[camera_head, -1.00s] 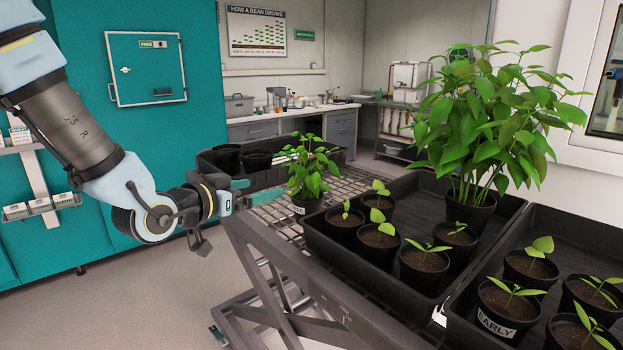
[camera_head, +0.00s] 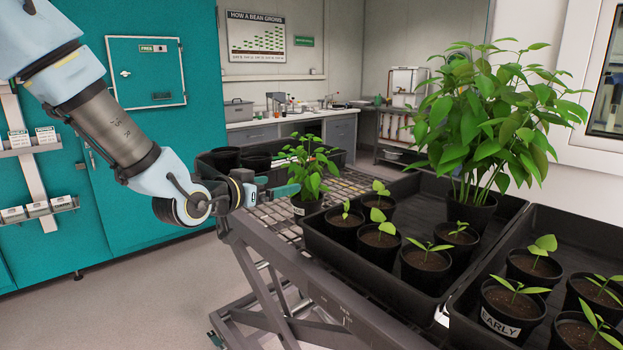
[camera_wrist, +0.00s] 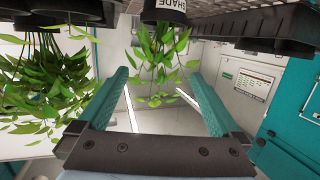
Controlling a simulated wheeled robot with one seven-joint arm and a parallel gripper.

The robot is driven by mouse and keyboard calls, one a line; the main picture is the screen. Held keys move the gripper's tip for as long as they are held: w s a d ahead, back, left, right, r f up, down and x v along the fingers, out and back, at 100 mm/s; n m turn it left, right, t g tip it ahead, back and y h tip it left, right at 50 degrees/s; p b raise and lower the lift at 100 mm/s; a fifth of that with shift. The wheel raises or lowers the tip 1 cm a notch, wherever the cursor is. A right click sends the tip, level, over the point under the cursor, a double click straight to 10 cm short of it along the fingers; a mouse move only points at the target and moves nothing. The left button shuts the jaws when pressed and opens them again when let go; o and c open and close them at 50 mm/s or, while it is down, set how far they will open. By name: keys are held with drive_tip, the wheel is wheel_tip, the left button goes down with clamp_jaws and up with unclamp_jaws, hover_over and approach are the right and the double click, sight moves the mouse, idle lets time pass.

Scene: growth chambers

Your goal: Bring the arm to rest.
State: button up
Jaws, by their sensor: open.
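My arm reaches in from the upper left in the head view, and my gripper (camera_head: 280,191) is at the near left edge of the bench, beside a small potted bean plant (camera_head: 308,170). In the wrist view, which appears upside down, my gripper's two teal fingers (camera_wrist: 160,80) are spread wide with nothing held between them. The same plant (camera_wrist: 160,50), in a black pot labelled SHADE (camera_wrist: 168,10), shows beyond the gap. I cannot tell how close the fingertips are to its leaves.
The wire-mesh bench (camera_head: 350,184) carries a black tray (camera_head: 350,245) of seedlings, a tall leafy plant (camera_head: 480,120) and a second tray (camera_head: 450,318). Empty black pots (camera_head: 226,158) stand behind my gripper. Open floor (camera_head: 110,300) lies left of the bench.

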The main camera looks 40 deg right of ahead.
drive_tip(key=p+v, duration=0.2)
drive_tip(key=v, duration=0.8)
drive_tip(key=shift+p, duration=0.4)
